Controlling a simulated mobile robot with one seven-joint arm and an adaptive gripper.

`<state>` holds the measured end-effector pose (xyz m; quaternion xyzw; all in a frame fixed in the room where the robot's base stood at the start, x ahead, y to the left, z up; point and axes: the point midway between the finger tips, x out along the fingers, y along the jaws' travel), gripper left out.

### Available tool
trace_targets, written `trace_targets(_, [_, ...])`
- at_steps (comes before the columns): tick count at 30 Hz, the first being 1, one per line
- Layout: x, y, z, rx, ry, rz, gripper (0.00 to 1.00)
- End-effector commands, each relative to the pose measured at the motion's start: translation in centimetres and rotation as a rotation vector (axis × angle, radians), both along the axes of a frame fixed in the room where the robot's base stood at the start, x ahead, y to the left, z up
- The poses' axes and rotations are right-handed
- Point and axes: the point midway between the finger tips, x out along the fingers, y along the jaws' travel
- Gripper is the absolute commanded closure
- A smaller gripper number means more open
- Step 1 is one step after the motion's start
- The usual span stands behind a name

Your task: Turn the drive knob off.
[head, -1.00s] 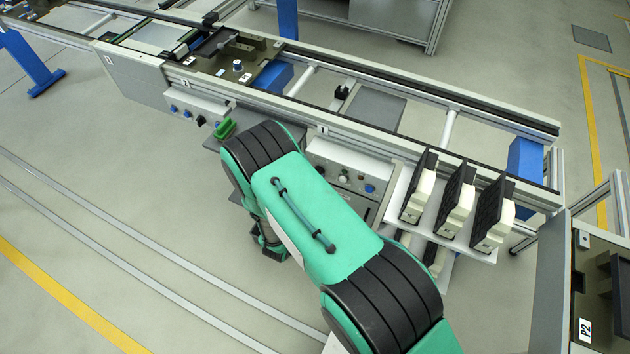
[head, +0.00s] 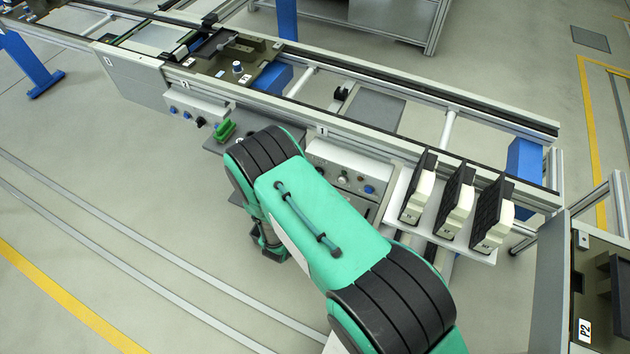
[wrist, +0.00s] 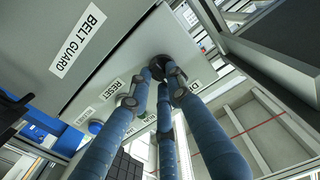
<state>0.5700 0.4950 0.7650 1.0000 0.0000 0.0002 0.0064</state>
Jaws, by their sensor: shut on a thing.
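In the wrist view a round black knob (wrist: 159,62) sits on a light grey panel (wrist: 125,68), beside a label that starts with "DRI" and is partly covered by a finger. The blue fingers of my gripper (wrist: 161,82) are closed around this knob, with their tips at its rim. The fingers hide part of the knob, and I cannot tell which way it points. In the head view my green and black arm hides the gripper and the knob.
A RESET label (wrist: 103,89) and a blue button (wrist: 96,127) lie left of the knob. A BELT GUARD cover (wrist: 110,42) is close by. In the head view, a shelf with several black-and-white parts (head: 457,212) stands right of my arm. The floor at left is clear.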

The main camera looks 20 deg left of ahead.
Motion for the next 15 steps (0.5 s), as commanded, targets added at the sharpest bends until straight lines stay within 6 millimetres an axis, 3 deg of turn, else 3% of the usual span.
trace_targets(10, [-0.07, -0.05, -0.19, -0.005, 0.003, 0.001, 1.0])
trace_targets(11, [-0.07, -0.05, -0.18, -0.005, 0.003, 0.001, 0.76])
trace_targets(12, [-0.07, -0.05, -0.17, -0.005, 0.003, 0.001, 0.68])
trace_targets(13, [-0.06, -0.05, -0.16, -0.004, 0.002, 0.001, 0.62])
trace_targets(15, [-0.05, -0.04, -0.13, -0.004, 0.002, 0.001, 0.62])
